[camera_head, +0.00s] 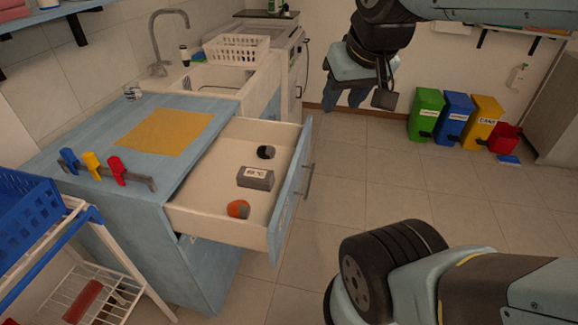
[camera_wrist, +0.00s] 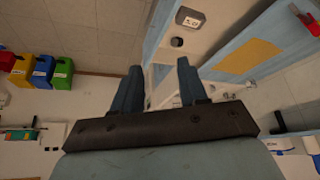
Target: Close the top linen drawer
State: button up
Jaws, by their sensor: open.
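The top linen drawer (camera_head: 210,228) is pulled well out of the blue cabinet (camera_head: 195,265). It has a light interior, a blue front and a grey bar handle (camera_head: 308,182). Inside lie a grey box with a display (camera_head: 256,178), a dark round item (camera_head: 266,152) and an orange-and-dark round item (camera_head: 238,209). My gripper (camera_head: 344,98) is open and empty, up and to the right of the drawer, apart from it. In the wrist view its two blue fingers (camera_wrist: 160,85) are spread, and the drawer's blue front (camera_wrist: 158,28) shows above them, partly cut off.
The worktop holds a yellow cloth (camera_head: 162,133) and a rack with coloured pieces (camera_head: 105,168). A sink with a white basket (camera_head: 236,48) is behind. A trolley with a blue basket (camera_head: 35,225) stands left. Coloured bins (camera_head: 455,115) stand far right. Floor right of the drawer is clear.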

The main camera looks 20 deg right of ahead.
aim_at(197, 207)
jog(key=k, duration=0.6)
jog(key=z, duration=0.5)
jog(key=k, duration=0.85)
jog(key=u, duration=0.7)
jog(key=i, duration=1)
jog(key=z, duration=0.05)
